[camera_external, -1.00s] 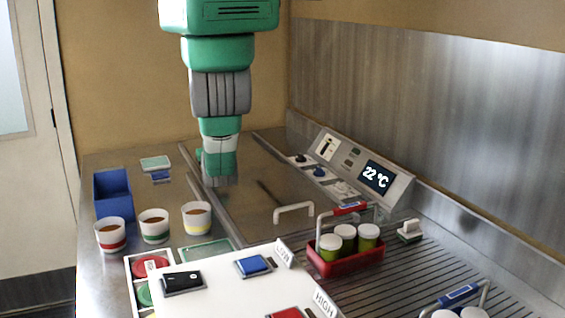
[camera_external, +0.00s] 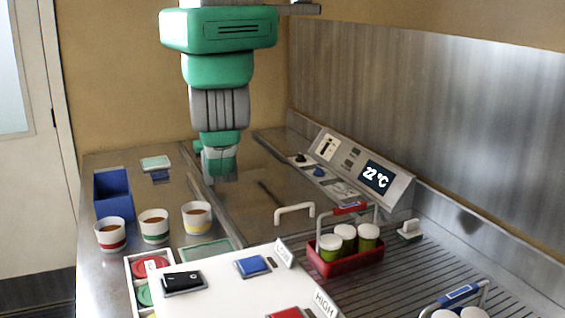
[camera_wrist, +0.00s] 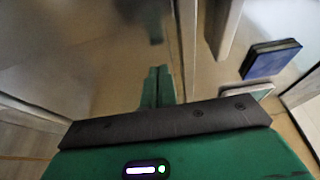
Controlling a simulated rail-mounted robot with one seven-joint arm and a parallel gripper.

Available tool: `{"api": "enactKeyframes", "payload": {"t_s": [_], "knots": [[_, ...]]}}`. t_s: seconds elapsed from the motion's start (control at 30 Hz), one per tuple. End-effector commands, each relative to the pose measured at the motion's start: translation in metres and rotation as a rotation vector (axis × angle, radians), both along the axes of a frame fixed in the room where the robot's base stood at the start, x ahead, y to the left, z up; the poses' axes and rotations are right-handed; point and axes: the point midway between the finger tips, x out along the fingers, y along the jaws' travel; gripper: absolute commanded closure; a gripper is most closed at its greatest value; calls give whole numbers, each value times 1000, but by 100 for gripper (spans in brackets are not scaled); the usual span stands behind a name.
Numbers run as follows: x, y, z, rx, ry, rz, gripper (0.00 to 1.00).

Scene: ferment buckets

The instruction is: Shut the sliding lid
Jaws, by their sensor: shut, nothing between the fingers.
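The sliding lid is hard to make out. A flat steel panel (camera_external: 262,222) with a pale bar handle (camera_external: 294,209) at its near end lies between the rails, and may be the lid. My gripper (camera_external: 222,178) points down over the steel counter near the left rail, behind and left of the handle, with nothing held. In the wrist view its two green fingers (camera_wrist: 157,88) are together, over bare steel beside a rail. I cannot tell whether the fingertips touch the surface.
Three cups (camera_external: 154,226) and a blue bin (camera_external: 113,196) stand left. A red caddy (camera_external: 345,262) with jars is right of the handle. A control panel (camera_external: 370,180) reading 22 °C runs along the back. A white board (camera_external: 225,290) is in front. A blue block (camera_wrist: 270,60) shows in the wrist view.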

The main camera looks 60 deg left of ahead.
Motion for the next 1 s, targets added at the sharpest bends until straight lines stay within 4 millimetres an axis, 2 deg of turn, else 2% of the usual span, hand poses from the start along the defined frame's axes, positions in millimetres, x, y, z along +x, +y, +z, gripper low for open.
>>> {"api": "enactKeyframes", "payload": {"t_s": [0.03, 0.2, 0.37, 0.53, 0.9, 0.97, 1.0], "knots": [[0, -5, 14, 2, -1, -1, 100], [-2, -17, 49, 2, 0, 0, 100], [-3, -25, 71, 1, 1, -2, 100], [-4, -28, 78, -1, 0, -1, 100], [-4, -28, 78, 0, 0, -1, 100], [3, -29, 82, 14, -4, -13, 100], [14, -31, 89, 38, -12, -34, 100]]}}
